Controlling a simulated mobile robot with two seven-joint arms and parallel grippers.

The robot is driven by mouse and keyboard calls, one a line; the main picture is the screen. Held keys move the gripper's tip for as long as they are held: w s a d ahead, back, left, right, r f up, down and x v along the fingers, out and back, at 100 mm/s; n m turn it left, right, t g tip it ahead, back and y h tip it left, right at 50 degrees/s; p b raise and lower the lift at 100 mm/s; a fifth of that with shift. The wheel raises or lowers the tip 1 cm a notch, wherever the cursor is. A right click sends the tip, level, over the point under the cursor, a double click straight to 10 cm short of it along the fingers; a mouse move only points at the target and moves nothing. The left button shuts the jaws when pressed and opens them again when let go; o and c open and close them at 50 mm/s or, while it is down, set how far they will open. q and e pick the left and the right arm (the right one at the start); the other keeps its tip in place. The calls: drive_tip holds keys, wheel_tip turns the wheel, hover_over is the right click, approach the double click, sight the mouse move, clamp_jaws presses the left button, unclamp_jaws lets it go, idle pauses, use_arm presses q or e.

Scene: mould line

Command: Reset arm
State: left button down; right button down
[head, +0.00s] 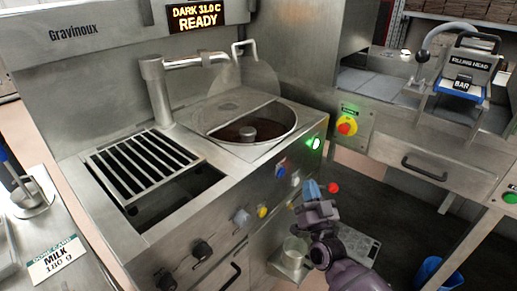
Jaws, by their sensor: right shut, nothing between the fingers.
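My right gripper (312,190) is in the lower right of the head view, in front of the machine's front panel. Its fingers are shut with nothing between them. A small red ball-shaped part (333,187) shows just right of the fingertips; I cannot tell whether they touch. My left gripper is not in view. The steel tempering machine (120,65) carries a display (195,16) reading "DARK 31.0 C READY". Its round bowl (245,122) holds dark chocolate, and a slatted grate (145,165) lies left of it.
A green-lit button (315,143) and several knobs line the front panel. A red knob on yellow (347,126) is on the neighbouring bench. A clear container (293,252) is low beside my right arm. A blue bin (438,274) stands on the floor.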

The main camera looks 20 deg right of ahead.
drive_tip(key=s+a+f+n+g+y, duration=0.3)
drive_tip(key=a+f+n+g+y, duration=0.2)
drive_tip(key=a+y, duration=0.1)
use_arm(q)
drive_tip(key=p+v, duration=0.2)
drive_tip(key=p, duration=0.1)
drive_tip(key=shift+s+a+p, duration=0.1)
drive_tip(key=shift+p, duration=0.2)
use_arm(e)
drive_tip(key=s+d+f+g+h, duration=0.1)
drive_tip(key=s+f+g, duration=0.2)
drive_tip(key=s, duration=0.9)
drive_tip(key=s+d+f+g+h, duration=0.1)
drive_tip(key=s+f+g, duration=0.3)
drive_tip(key=s, duration=0.9)
wheel_tip(320, 180, down, 3)
drive_tip(key=shift+d+h, duration=0.25)
drive_tip(key=shift+h, duration=0.15)
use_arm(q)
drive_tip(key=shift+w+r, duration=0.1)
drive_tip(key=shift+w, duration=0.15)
